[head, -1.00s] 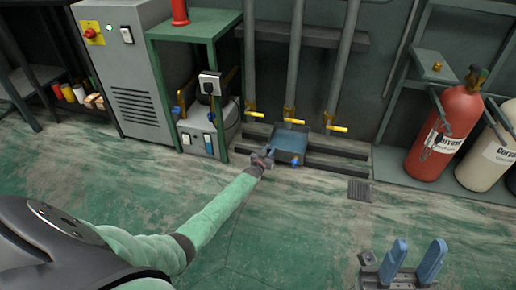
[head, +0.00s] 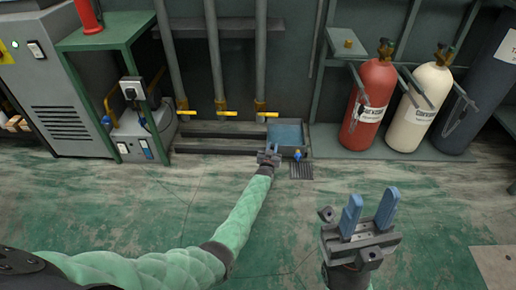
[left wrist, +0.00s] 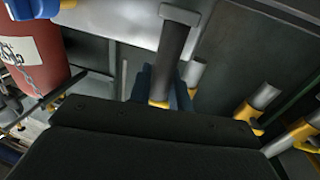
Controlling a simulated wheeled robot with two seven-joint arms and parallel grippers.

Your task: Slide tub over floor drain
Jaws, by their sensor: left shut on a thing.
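The tub (head: 288,152), grey with a bluish inside, sits on the floor by the wall, at the right end of the dark rails. A blue valve (head: 298,155) is on its near side. The floor drain (head: 301,171), a dark slotted grate, shows just in front of the tub's near right side, uncovered. My left gripper (head: 269,154) is shut at the tub's near left edge. In the left wrist view its blue fingers (left wrist: 170,90) are around a dark bar (left wrist: 177,48). My right gripper (head: 368,212) is open and empty, high in the foreground.
Pipes with yellow valve handles (head: 222,114) stand behind the rails (head: 210,143). A red cylinder (head: 370,100), a cream cylinder (head: 419,110) and a dark cylinder stand to the right. A green stand (head: 105,32) is at left. The front floor is clear.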

